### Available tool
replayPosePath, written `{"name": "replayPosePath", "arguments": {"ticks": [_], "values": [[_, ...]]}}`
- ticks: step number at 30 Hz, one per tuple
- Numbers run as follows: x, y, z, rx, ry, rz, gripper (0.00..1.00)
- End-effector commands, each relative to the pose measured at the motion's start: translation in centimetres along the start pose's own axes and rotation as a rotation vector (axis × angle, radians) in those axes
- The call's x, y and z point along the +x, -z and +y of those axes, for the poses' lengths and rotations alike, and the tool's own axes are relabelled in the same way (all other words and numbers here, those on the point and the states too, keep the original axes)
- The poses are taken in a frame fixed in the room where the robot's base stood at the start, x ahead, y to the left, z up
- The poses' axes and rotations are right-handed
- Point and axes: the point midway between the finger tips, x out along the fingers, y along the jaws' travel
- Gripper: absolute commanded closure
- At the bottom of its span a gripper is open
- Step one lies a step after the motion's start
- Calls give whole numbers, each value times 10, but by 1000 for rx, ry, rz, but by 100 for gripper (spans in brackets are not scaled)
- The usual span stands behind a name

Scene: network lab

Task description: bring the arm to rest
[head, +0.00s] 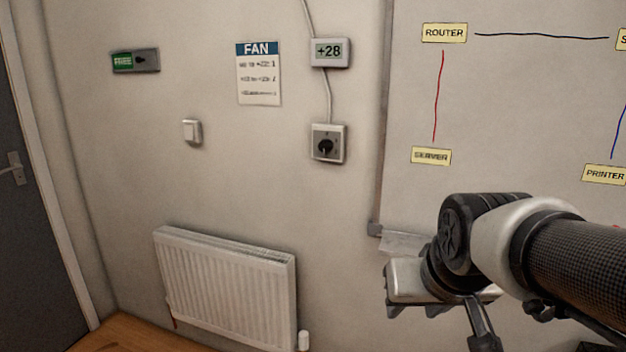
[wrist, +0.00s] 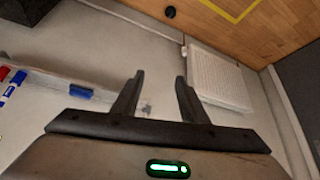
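My gripper (wrist: 160,76) shows in the wrist view with its two dark fingers apart and nothing between them. In the head view my arm reaches in from the right edge, and my gripper (head: 418,310) hangs low in front of the wall, by the lower left corner of the whiteboard (head: 510,120). The fingertips are small and partly hidden there. It appears to touch nothing.
A radiator (head: 225,280) stands low on the wall to the left. Above it are a dial switch (head: 327,144), a +28 display (head: 329,52), a FAN notice (head: 259,75) and a light switch (head: 192,131). A blue eraser (wrist: 81,93) and markers (wrist: 14,84) lie on a ledge.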

Motion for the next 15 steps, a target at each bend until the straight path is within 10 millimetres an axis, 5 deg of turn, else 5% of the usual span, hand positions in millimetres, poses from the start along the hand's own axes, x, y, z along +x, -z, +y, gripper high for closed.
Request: {"name": "replayPosePath", "arguments": {"ticks": [9,15], "values": [[-51,-78,-12,-33,14,-81,60],[-94,-48,-12,-33,15,-88,60]]}}
